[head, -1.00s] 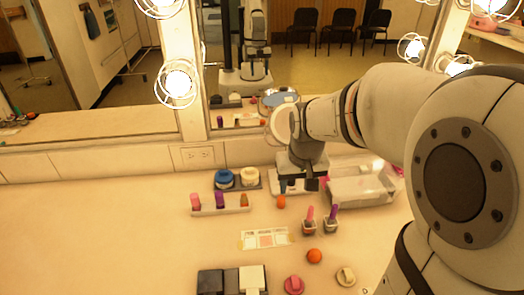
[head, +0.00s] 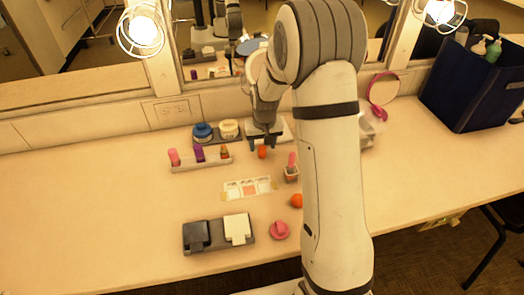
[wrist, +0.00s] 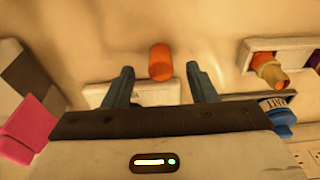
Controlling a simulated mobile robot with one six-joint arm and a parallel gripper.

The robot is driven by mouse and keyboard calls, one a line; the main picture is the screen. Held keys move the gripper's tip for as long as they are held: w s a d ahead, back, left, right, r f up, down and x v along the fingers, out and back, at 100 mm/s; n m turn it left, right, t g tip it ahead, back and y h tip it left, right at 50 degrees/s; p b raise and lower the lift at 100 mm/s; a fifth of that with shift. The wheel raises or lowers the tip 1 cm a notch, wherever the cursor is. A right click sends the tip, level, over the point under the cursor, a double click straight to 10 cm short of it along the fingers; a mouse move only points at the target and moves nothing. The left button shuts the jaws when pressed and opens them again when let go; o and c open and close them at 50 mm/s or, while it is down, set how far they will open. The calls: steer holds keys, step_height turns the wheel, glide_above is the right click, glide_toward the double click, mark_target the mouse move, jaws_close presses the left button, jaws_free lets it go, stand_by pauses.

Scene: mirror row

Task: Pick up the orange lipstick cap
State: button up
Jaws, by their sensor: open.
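The orange lipstick cap (head: 262,152) is a small orange cylinder on the counter, just in front of my gripper (head: 262,144) in the head view. In the wrist view the cap (wrist: 160,62) shows centred between the tips of my gripper (wrist: 160,74). The two fingers are apart, with a gap on each side of the cap and no contact visible. Whether the tips are down at the cap's height I cannot tell.
A lipstick rack (head: 205,162) stands left of the cap, with blue and cream jars (head: 202,131) behind it. A pink lipstick (head: 291,168) and an orange ball (head: 297,201) are to the right. A swatch card (head: 247,188) lies in front. The left counter is clear.

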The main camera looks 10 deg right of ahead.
steer(key=shift+w+f, duration=0.2)
steer(key=shift+f, duration=1.15)
steer(key=shift+c, duration=0.4)
steer(key=c, duration=0.9)
steer(key=shift+r, duration=0.1)
steer(key=shift+c, duration=0.2)
